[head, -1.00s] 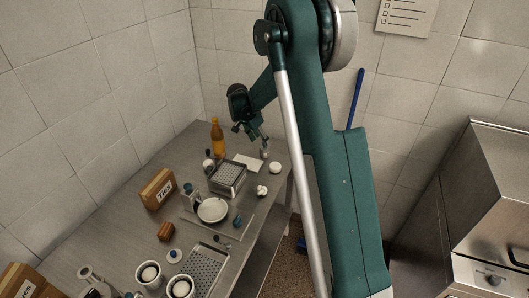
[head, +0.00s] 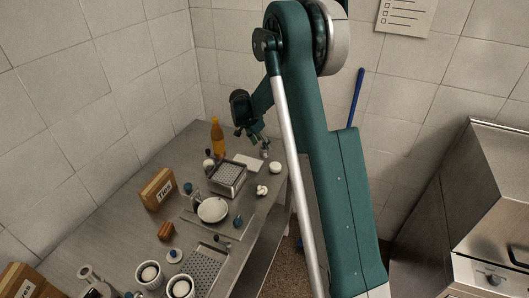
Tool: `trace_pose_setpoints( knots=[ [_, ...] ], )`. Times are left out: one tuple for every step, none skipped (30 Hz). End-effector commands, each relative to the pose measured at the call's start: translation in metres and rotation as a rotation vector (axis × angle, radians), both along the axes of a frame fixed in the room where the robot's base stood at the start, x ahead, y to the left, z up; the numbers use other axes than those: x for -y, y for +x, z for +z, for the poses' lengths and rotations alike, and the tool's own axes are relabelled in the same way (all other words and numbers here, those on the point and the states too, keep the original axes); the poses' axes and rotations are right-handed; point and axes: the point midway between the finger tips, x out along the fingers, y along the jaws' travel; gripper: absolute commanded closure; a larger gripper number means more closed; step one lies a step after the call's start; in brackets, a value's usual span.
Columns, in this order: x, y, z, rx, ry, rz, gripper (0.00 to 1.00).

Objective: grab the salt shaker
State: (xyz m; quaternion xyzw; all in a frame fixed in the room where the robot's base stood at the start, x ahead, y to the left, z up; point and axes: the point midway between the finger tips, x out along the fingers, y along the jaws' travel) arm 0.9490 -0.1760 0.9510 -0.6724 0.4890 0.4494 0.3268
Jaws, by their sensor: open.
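A small shaker-like container (head: 265,152) stands at the far right part of the steel table, near the back edge; it looks like the salt shaker, but it is too small to be sure. My gripper (head: 257,139) is above and just left of it, pointing down and to the right. Its fingers are open with nothing seen held between them. I cannot tell whether a fingertip touches the container.
An orange bottle (head: 217,138), a perforated basket (head: 227,176) and a white round item (head: 275,167) stand near my gripper. A white bowl (head: 212,210), a wooden block (head: 157,188) and cups (head: 149,275) stand nearer on the table (head: 120,214). Tiled walls close the back.

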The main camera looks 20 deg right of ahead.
Motion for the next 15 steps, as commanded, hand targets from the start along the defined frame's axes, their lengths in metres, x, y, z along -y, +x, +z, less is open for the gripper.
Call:
trace_pose_setpoints(
  knots=[
    [0.000, 0.000, 0.000, 0.000, 0.000, 0.000, 0.52],
    [0.000, 0.000, 0.000, 0.000, 0.000, 0.000, 0.52],
    [0.000, 0.000, 0.000, 0.000, 0.000, 0.000, 0.52],
    [0.000, 0.000, 0.000, 0.000, 0.000, 0.000, 0.52],
    [0.000, 0.000, 0.000, 0.000, 0.000, 0.000, 0.52],
    [0.000, 0.000, 0.000, 0.000, 0.000, 0.000, 0.52],
    [0.000, 0.000, 0.000, 0.000, 0.000, 0.000, 0.52],
    [0.001, 0.000, -0.001, 0.000, 0.000, 0.000, 0.52],
    [0.001, 0.000, -0.002, 0.000, 0.000, 0.000, 0.52],
    [0.001, 0.000, -0.004, 0.000, 0.000, 0.000, 0.52],
    [0.002, 0.001, -0.005, 0.000, 0.000, 0.000, 0.52],
    [0.003, 0.001, -0.008, 0.000, 0.000, 0.000, 0.52],
    [0.004, 0.001, -0.010, 0.000, 0.000, 0.000, 0.52],
    [0.005, 0.002, -0.013, 0.000, 0.000, 0.000, 0.52],
    [0.006, 0.002, -0.017, 0.000, 0.000, -0.001, 0.52]
  ],
)
